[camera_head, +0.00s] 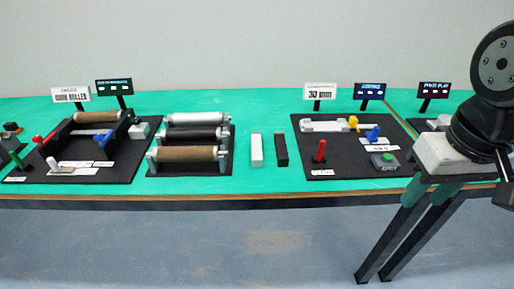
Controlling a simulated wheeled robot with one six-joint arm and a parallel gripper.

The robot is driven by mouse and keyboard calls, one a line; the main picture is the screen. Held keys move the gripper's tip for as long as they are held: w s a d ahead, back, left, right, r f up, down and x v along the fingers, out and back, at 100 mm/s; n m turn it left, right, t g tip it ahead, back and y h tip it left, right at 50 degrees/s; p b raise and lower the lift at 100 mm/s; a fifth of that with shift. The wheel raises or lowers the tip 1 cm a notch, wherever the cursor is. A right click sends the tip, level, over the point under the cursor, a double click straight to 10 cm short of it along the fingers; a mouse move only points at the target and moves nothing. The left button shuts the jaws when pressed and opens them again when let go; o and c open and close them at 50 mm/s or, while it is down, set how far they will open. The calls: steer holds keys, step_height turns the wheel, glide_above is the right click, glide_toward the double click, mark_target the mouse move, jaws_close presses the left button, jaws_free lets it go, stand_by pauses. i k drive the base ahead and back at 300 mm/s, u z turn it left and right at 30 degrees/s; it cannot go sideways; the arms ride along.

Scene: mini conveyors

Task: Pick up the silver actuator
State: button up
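No label marks a silver actuator, so I cannot tell for certain which part it is. A pale silver-white bar (256,150) lies on the green table, beside a black bar (281,150) of similar shape. A light grey rail-like part (323,126) lies on the black board to their right, and a silver roller (197,118) is at the back of the roller rack. My gripper (373,279) hangs at the right, in front of the table edge and away from these parts. Its two long dark fingers are apart, with nothing between them.
The left black board (120,172) carries a brown roller, levers and a blue part. The right black board (345,165) carries a red lever, yellow and blue parts and a green button. Small signs (318,90) stand behind. Green table (225,183) is bare around the two bars.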

mark_target(256, 155)
steer(key=z, duration=3.05)
steer(key=k, duration=2.45)
steer(key=u, duration=2.4)
steer(key=i, duration=0.5)
